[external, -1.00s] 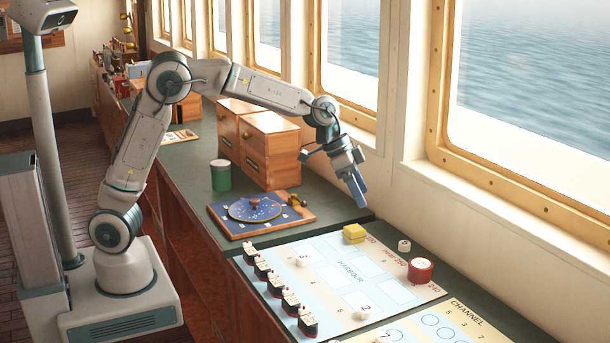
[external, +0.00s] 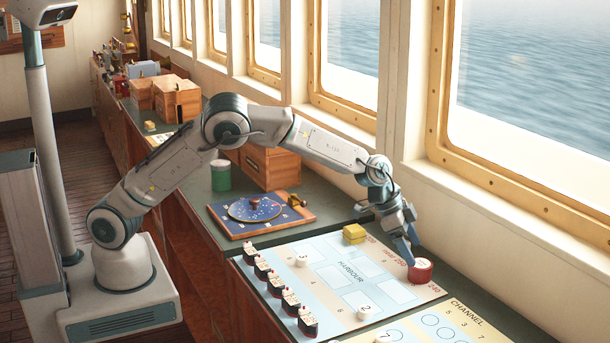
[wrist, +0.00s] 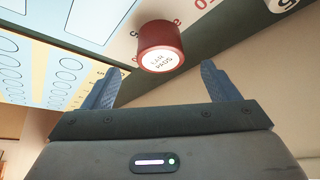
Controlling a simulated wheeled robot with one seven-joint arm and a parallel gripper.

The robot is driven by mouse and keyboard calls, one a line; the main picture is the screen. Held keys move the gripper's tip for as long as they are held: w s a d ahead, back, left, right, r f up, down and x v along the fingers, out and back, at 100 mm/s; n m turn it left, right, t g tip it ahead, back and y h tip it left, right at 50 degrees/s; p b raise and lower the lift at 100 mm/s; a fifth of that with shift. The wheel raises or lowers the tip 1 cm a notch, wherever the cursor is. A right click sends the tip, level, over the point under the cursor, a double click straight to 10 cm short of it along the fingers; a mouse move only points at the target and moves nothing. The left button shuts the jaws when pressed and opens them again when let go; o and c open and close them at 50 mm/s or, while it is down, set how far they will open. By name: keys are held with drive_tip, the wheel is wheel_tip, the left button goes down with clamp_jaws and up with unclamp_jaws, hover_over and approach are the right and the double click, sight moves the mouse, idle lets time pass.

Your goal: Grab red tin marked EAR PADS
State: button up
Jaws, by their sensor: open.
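My gripper (external: 413,246) is just above and behind the tin in the external view, fingers pointing down. In the wrist view my gripper (wrist: 163,70) is open, with the tin ahead of the gap between the two blue fingers. No contact is visible, and nothing is held.
The window wall (external: 490,240) rises close to the right. A white piece (wrist: 283,4) shows in the wrist view.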

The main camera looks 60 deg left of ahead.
sight(418, 263)
drive_tip(key=shift+p+x, duration=1.15)
drive_tip(key=shift+x, duration=1.65)
drive_tip(key=shift+s+a+f, duration=0.1)
drive_tip(key=shift+s+a, duration=0.05)
drive_tip(key=shift+s, duration=0.05)
drive_tip(key=shift+c, duration=0.3)
drive_tip(key=c, duration=1)
